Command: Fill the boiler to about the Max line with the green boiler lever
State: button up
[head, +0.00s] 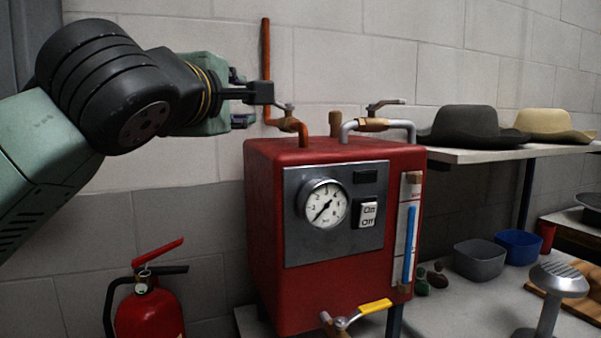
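The red boiler (268,240) stands in the middle of the head view. A copper pipe (266,60) with a valve (286,113) enters its top left. My gripper (262,93) is at this valve's handle, at or very near it. The gripper hides part of the handle, and no green shows on it. I cannot tell whether the fingers are closed on it. The sight glass (410,235) on the boiler's right front holds a blue column (410,245) that reaches high up the tube. The Max mark is too small to read.
A second valve lever (385,104) sits on the grey top-right pipe. A yellow lever (375,307) is at the boiler's bottom front. The gauge (325,204) and On/Off switch (368,213) face me. A fire extinguisher (150,310) stands lower left; hats (465,128) lie on a shelf at right.

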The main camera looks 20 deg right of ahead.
jog(key=w+a+n+g+h+p, duration=0.4)
jog(key=w+n+g+h, duration=0.45)
jog(key=g, duration=0.25)
jog(key=shift+n, duration=0.25)
jog(key=p+x, duration=0.1)
jog(key=x, duration=0.5)
jog(key=p+x, duration=0.1)
jog(key=x, duration=0.2)
jog(key=shift+s+d+r+p, duration=0.1)
jog(key=shift+s+d+p, duration=0.2)
jog(key=shift+s, duration=0.05)
jog(key=shift+w+d, duration=0.15)
jog(key=shift+d, duration=0.25)
grip_shut()
